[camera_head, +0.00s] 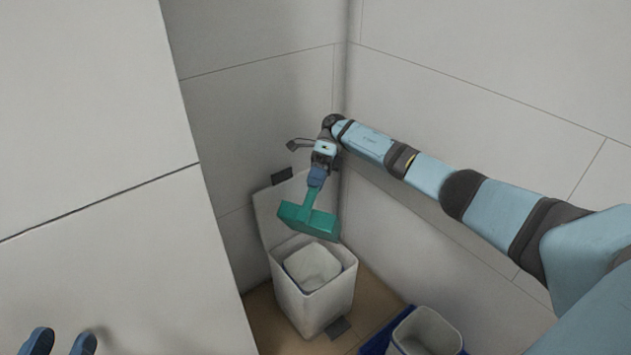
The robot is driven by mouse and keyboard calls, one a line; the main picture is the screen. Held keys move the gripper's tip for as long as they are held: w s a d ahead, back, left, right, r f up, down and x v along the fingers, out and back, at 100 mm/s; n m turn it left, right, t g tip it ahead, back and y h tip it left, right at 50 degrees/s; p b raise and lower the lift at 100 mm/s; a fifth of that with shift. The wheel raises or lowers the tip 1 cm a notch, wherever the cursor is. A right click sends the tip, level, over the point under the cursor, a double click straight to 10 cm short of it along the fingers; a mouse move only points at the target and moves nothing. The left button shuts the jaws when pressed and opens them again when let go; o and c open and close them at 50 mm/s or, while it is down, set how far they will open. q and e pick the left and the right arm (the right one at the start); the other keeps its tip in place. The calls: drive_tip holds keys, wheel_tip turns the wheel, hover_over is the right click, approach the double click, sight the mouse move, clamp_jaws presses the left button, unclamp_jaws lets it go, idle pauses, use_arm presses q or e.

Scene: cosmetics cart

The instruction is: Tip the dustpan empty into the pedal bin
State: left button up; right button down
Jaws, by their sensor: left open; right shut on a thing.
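The green dustpan (309,219) hangs from my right gripper (316,178), which is shut on its handle. The dustpan is above the back part of the pedal bin (315,302), with its pan tilted downward. What is inside the pan cannot be seen. The pedal bin is white and square, with its lid (270,207) raised at the back and a light inner bucket (313,267) showing. A dark pedal (338,328) sticks out at its front foot. My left gripper (60,344) shows only its two blue fingertips at the bottom left; they are apart and empty.
A second light-coloured bin (426,331) stands at the bottom right, next to a blue object (379,340) partly cut off. Grey panelled walls meet in a corner behind the pedal bin. A large pale panel (90,160) fills the left side. A little brown floor (268,322) shows around the bin.

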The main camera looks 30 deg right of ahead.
sight(306, 202)
drive_tip(key=shift+w+r, duration=0.1)
drive_tip(key=shift+a+r+p, duration=0.15)
drive_tip(key=shift+a+p, duration=0.15)
drive_tip(key=shift+p, duration=0.2)
drive_tip(key=shift+s+a+r+h+p, duration=0.1)
drive_tip(key=shift+s+a+h+p, duration=0.25)
drive_tip(key=shift+p, duration=0.2)
drive_tip(key=shift+s+a+r+t+h+p, duration=0.15)
drive_tip(key=shift+s+a+t+h+p, duration=0.15)
drive_tip(key=shift+p, duration=0.4)
drive_tip(key=s+a+h+p, duration=0.1)
drive_tip(key=p, duration=0.1)
drive_tip(key=s+a+t+h+p, duration=0.1)
drive_tip(key=a+p, duration=0.1)
drive_tip(key=shift+s+a+r+p, duration=0.1)
drive_tip(key=shift+r+p, duration=0.1)
drive_tip(key=shift+p, duration=0.1)
use_arm(q)
wheel_tip(306, 202, up, 6)
drive_tip(key=s+n+y+p, duration=0.2)
drive_tip(key=s+n+p, duration=0.1)
drive_tip(key=n+p, duration=0.2)
drive_tip(key=shift+p, duration=1.15)
use_arm(e)
drive_tip(key=s+a+f+t+h, duration=0.2)
drive_tip(key=s+a+t+h, duration=0.3)
drive_tip(key=a, duration=0.4)
drive_tip(key=shift+s+a+f+h, duration=0.15)
drive_tip(key=shift+s+f+h, duration=0.15)
drive_tip(key=shift+s+h, duration=0.45)
